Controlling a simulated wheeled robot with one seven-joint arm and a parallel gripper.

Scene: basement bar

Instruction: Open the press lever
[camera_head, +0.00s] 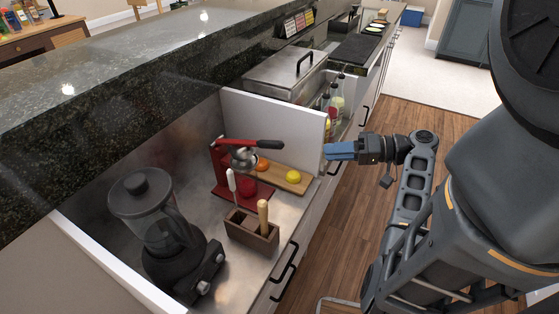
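The red press (222,172) stands on the lower metal counter, between white side panels. Its lever (255,144) lies about level across the top, with a dark-tipped handle end pointing right toward my gripper. A metal press cup sits under the lever. My gripper (328,151) has blue fingers and points left, at the edge of the white panel right of the press. It is apart from the lever, with a clear gap between them. I cannot tell from this angle whether the fingers are open or shut, and no held object shows.
A wooden board (285,178) with yellow and orange fruit lies right of the press. A dark wooden holder (251,232) with upright tools stands in front. A blender (159,232) is at left. The white panel (277,118) rises behind. Wood floor is free at right.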

